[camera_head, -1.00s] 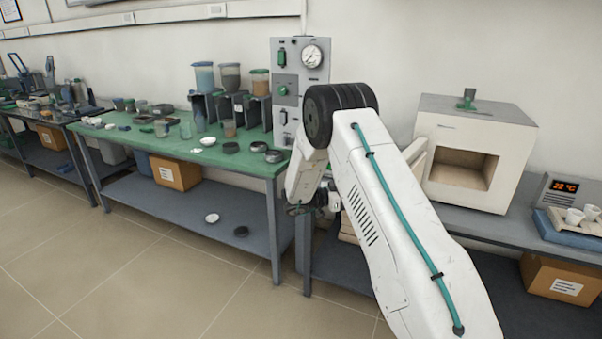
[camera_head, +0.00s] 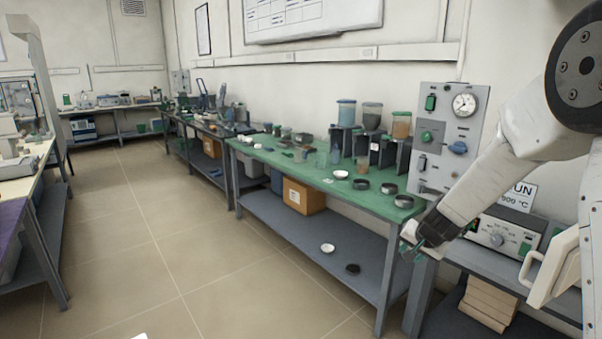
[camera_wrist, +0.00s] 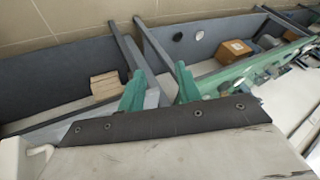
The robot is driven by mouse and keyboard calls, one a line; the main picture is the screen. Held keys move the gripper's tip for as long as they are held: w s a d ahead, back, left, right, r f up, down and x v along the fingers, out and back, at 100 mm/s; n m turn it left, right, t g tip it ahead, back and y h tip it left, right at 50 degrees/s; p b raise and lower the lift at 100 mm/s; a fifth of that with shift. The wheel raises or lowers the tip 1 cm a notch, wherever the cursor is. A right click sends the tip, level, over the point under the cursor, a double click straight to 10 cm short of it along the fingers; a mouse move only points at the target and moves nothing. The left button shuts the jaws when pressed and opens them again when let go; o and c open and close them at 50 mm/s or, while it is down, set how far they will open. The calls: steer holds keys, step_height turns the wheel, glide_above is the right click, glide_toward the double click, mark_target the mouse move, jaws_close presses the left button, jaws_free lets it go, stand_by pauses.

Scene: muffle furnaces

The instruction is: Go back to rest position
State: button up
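My gripper (camera_head: 413,246) is at the end of my arm on the right of the head view, held in front of the near right end of the green-topped table (camera_head: 262,152). In the wrist view, its two green fingers (camera_wrist: 160,88) stand apart with nothing between them. The gripper looks clear of the table and holds no object. My arm slants down to the left from the upper right of the head view.
A control box (camera_head: 500,232) and a pale door with a handle (camera_head: 553,268) stand right of my gripper. Dishes, jars and a gauge panel (camera_head: 446,130) are on or behind the green table. The tiled floor (camera_head: 150,240) is clear to the left.

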steer(key=s+a+r+n+g+y, duration=0.1)
steer(key=s+a+r+n+g, duration=0.3)
steer(key=s, duration=0.6)
steer(key=s+a+r+g+y, duration=0.1)
steer(key=s+a+r, duration=0.3)
steer(key=s, duration=0.6)
steer(key=s+d+r+n+h, duration=0.1)
steer(key=s+r, duration=0.3)
steer(key=s, duration=0.7)
steer(key=s+d+r+n+h, duration=0.1)
steer(key=s+r, duration=0.4)
steer(key=s, duration=0.6)
steer(key=shift+s+d+r+n+h, duration=0.3)
steer(key=shift+d+n, duration=0.4)
steer(key=shift+d, duration=0.2)
